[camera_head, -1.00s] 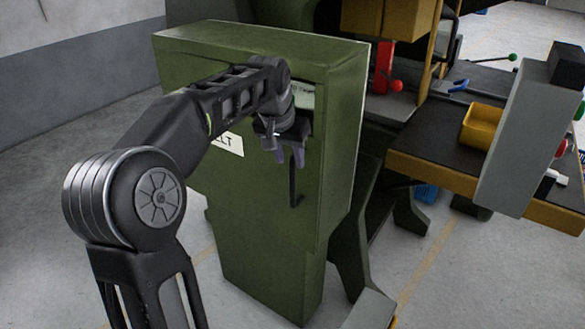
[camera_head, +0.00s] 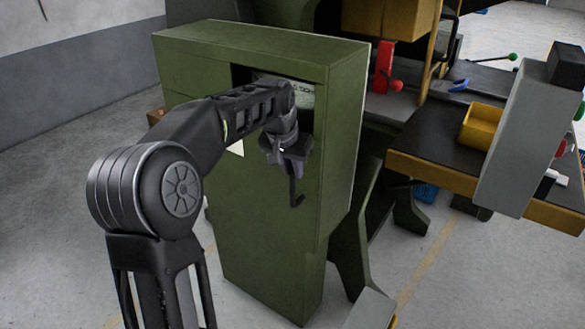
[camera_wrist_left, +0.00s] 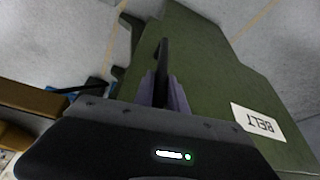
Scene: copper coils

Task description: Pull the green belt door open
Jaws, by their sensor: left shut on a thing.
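The green belt door (camera_head: 262,225) is the front of a green cabinet (camera_head: 345,150) in the middle of the head view. A white label reading BELT (camera_wrist_left: 258,122) is on it in the wrist view; in the head view my arm partly covers the label (camera_head: 237,147). My left gripper (camera_head: 292,165) is at the upper right of the door, shut on the black door handle (camera_head: 296,190). In the wrist view the handle (camera_wrist_left: 163,55) stands between the fingers. My right gripper is not in view.
A dark opening (camera_head: 243,75) with a pale lettered panel behind it shows under the cabinet's top. To the right are a workbench (camera_head: 440,165), a yellow bin (camera_head: 481,127) and a grey box-shaped block (camera_head: 525,140). Grey floor lies free at the left.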

